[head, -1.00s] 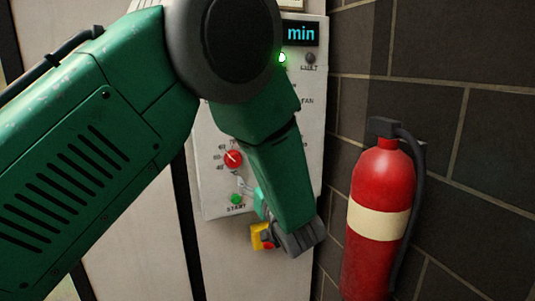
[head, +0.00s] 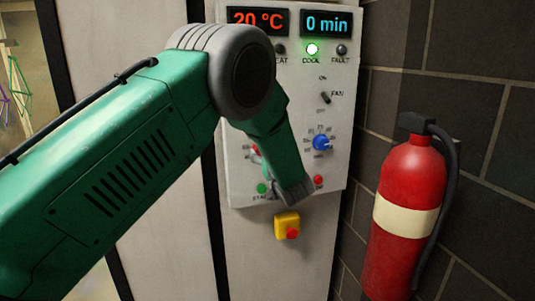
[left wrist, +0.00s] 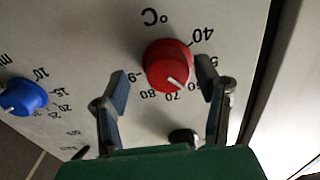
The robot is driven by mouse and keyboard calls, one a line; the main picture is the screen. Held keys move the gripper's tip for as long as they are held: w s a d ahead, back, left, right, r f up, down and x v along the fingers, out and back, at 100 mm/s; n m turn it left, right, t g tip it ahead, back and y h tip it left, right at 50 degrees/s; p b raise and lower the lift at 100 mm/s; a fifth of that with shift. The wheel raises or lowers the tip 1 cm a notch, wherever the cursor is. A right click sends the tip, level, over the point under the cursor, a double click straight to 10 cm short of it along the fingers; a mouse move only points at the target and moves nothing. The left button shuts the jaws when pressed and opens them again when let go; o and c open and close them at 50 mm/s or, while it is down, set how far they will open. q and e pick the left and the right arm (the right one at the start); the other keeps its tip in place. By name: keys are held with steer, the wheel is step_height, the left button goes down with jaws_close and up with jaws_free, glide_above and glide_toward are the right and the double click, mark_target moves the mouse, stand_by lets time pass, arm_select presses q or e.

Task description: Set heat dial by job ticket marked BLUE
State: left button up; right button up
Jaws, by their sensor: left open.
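The red heat dial (left wrist: 167,65) is plain in the left wrist view, with an upside-down °C scale around it. Its white pointer line faces down and right, near the 70 and toward the 60 side. My left gripper (left wrist: 163,72) is open, one finger on each side of the dial; whether they touch it I cannot tell. The control panel (head: 231,100) has a temperature display (head: 258,21) reading 20 °C. I see no job ticket. My right gripper is not in view.
A blue minutes dial (head: 321,142) sits right of the arm, below the fan switch (head: 325,97). The green COOL lamp (head: 312,49) is lit. A yellow box with a red button (head: 287,226) is below the panel. A red fire extinguisher (head: 407,190) stands right.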

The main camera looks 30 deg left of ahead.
arm_select(q)
steer(key=shift+a+f, duration=0.2)
steer(key=shift+a, duration=0.4)
steer(key=shift+s+a, duration=0.1)
steer(key=shift+a, duration=0.1)
steer(key=c, duration=1.1)
steer(key=shift+d, duration=0.3)
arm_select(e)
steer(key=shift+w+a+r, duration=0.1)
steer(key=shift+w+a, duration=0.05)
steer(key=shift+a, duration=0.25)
arm_select(q)
steer(key=shift+a+f, duration=0.1)
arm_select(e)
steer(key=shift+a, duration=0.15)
